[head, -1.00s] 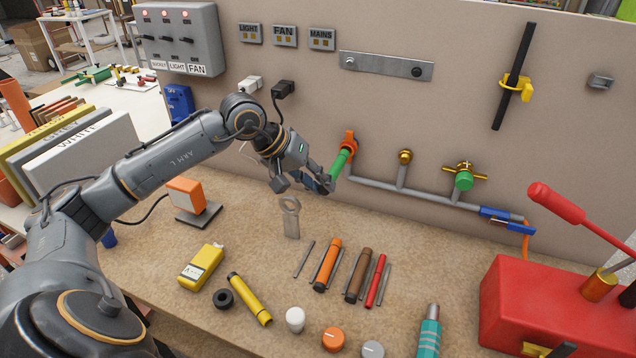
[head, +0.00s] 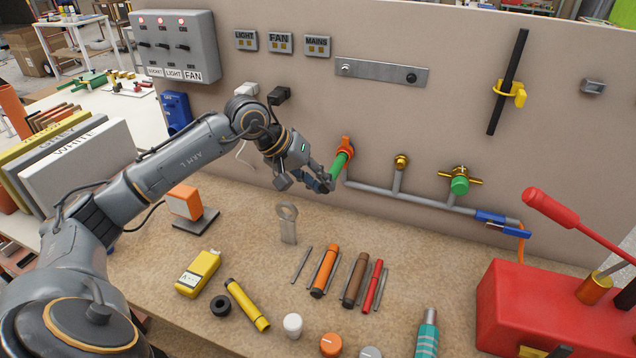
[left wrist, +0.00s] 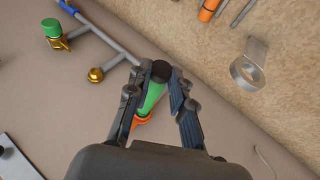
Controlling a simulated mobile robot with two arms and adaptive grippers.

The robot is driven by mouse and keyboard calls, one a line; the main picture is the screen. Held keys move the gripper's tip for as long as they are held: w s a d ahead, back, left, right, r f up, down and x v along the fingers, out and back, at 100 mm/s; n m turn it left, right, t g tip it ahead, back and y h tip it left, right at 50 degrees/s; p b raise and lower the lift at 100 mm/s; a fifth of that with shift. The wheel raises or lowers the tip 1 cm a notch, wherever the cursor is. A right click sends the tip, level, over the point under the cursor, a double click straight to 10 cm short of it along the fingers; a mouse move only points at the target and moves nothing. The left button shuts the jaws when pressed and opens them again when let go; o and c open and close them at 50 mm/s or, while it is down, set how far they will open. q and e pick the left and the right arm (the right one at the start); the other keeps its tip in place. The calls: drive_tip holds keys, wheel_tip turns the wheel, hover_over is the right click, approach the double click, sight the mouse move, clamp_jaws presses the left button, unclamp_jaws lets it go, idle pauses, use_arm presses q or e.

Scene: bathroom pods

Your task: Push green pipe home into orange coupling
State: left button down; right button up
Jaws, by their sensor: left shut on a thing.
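The green pipe (head: 340,165) slants up from my left gripper (head: 323,183) to the orange coupling (head: 347,146) on the wall. In the left wrist view the pipe (left wrist: 152,98) lies between the fingers of my left gripper (left wrist: 156,82), which is shut on it. The pipe's dark near end (left wrist: 161,71) shows at the fingertips. The pipe's far end meets the orange coupling (left wrist: 140,121), partly hidden behind the fingers. How deep the pipe sits in the coupling I cannot tell. My right gripper is not in view.
A grey pipe run (head: 420,199) with brass fittings (head: 401,161) runs along the wall just right of the gripper. A metal ring stand (head: 287,222) stands on the bench below. Several tubes and tools lie in front. A red box (head: 535,310) stands at right.

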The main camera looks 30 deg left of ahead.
use_arm(q)
drive_tip(key=shift+w, duration=0.35)
drive_tip(key=c, duration=1.1)
unclamp_jaws()
drive_tip(key=shift+a, duration=0.1)
drive_tip(key=v, duration=1.2)
drive_tip(key=shift+f, duration=0.1)
